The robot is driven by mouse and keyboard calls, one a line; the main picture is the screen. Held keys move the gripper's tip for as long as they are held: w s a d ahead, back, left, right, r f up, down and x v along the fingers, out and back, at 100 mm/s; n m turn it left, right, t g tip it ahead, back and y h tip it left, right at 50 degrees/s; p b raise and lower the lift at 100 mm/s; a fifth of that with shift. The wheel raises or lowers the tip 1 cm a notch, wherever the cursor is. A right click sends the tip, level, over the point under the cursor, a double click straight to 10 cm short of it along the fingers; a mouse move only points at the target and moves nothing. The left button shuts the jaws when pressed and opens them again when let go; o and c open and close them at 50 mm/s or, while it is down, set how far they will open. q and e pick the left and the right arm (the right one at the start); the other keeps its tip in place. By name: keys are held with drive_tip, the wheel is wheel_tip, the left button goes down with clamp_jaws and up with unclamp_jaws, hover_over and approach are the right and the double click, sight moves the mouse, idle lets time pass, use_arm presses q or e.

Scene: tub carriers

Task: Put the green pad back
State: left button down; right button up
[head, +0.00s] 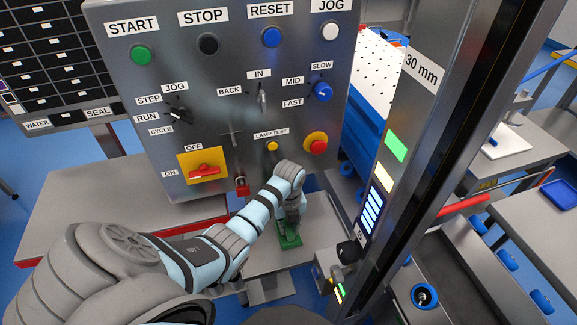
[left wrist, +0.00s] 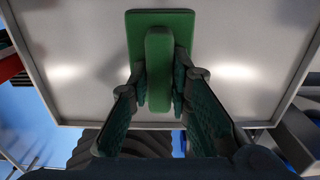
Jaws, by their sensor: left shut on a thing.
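The green pad (left wrist: 176,19) shows in the left wrist view as a flat rectangular plate with a raised rounded bar (left wrist: 158,60) along its middle. It lies over a light grey surface (left wrist: 85,70); whether it touches that surface I cannot tell. My left gripper (left wrist: 159,85) has its two fingers closed on the sides of the bar. In the head view the green pad (head: 290,241) shows below my left gripper (head: 291,220), over the small grey table under the control panel. My right gripper is not in view.
The control panel (head: 225,70) with buttons, knobs and a red switch (head: 204,170) stands close behind my left arm. A dark upright post (head: 420,130) marked 30 mm rises to the right. A grey table with a red edge (head: 80,220) is at the left.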

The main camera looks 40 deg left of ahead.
sight(289, 225)
use_arm(q)
drive_tip(key=shift+s, duration=0.1)
drive_tip(key=c, duration=1.9)
unclamp_jaws()
drive_tip(key=shift+f, duration=0.1)
drive_tip(key=shift+c, duration=0.2)
drive_tip(key=o, duration=0.4)
drive_tip(key=shift+c, duration=0.2)
drive_tip(key=shift+o, duration=0.5)
drive_tip(key=shift+w, duration=0.25)
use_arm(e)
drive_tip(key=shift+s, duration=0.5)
use_arm(q)
drive_tip(key=shift+r, duration=0.35)
wheel_tip(289, 225, up, 12)
drive_tip(key=p, duration=0.2)
drive_tip(key=shift+f, duration=0.2)
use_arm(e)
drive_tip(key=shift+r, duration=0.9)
